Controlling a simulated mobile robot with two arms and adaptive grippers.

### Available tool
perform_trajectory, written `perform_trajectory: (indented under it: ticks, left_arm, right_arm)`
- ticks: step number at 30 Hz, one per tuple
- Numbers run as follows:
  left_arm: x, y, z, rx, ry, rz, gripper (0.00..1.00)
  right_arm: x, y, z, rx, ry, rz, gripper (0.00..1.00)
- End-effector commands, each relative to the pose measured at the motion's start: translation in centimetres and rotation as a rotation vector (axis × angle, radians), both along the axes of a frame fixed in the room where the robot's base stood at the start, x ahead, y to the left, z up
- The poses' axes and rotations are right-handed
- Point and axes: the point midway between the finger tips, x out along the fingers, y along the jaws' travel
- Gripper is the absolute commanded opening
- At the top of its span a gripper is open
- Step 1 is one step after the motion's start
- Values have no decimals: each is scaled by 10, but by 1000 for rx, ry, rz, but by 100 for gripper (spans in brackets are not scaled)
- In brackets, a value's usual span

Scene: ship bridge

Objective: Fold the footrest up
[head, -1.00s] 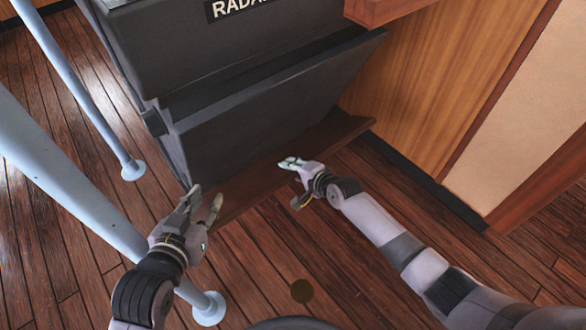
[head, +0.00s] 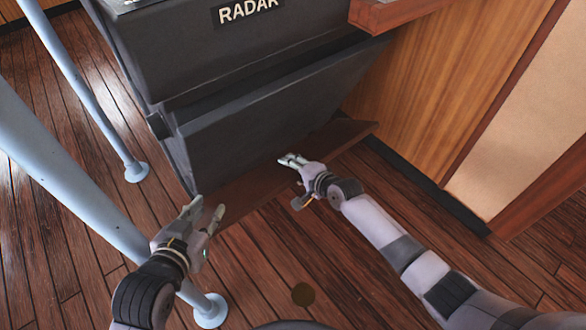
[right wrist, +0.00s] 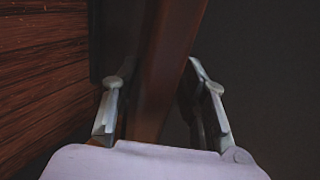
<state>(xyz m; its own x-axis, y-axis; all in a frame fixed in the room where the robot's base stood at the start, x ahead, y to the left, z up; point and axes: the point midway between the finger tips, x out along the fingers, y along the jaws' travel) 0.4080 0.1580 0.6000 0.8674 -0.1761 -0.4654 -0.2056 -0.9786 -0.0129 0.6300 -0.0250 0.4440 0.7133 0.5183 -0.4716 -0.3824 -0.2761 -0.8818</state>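The footrest (head: 240,199) is a dark brown wooden board along the base of the black radar console, jutting out over the floor. It looks flat or nearly so. My right gripper (head: 291,160) is at the board's front edge, near its middle. In the right wrist view the board (right wrist: 167,65) runs between the two open fingers (right wrist: 160,108), with gaps on both sides. My left gripper (head: 207,209) is open and empty at the board's left end; whether it touches the board I cannot tell.
The black console (head: 270,115) rises behind the footrest. Pale blue rails (head: 85,95) stand at the left, with one foot (head: 209,311) near my left arm. A wooden cabinet (head: 450,90) is at the right.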

Motion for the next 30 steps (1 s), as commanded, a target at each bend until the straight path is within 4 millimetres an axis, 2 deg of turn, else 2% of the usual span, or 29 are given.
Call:
perform_trajectory:
  ticks: [8,14,30]
  left_arm:
    - [1,0,1,0,-4,1,29]
    - [1,0,1,0,-4,0,29]
    - [0,0,1,0,-2,0,29]
  right_arm:
    - [1,1,2,3,-5,0,38]
    - [-7,-5,7,4,-5,1,38]
    - [-73,-54,48,0,-1,-1,38]
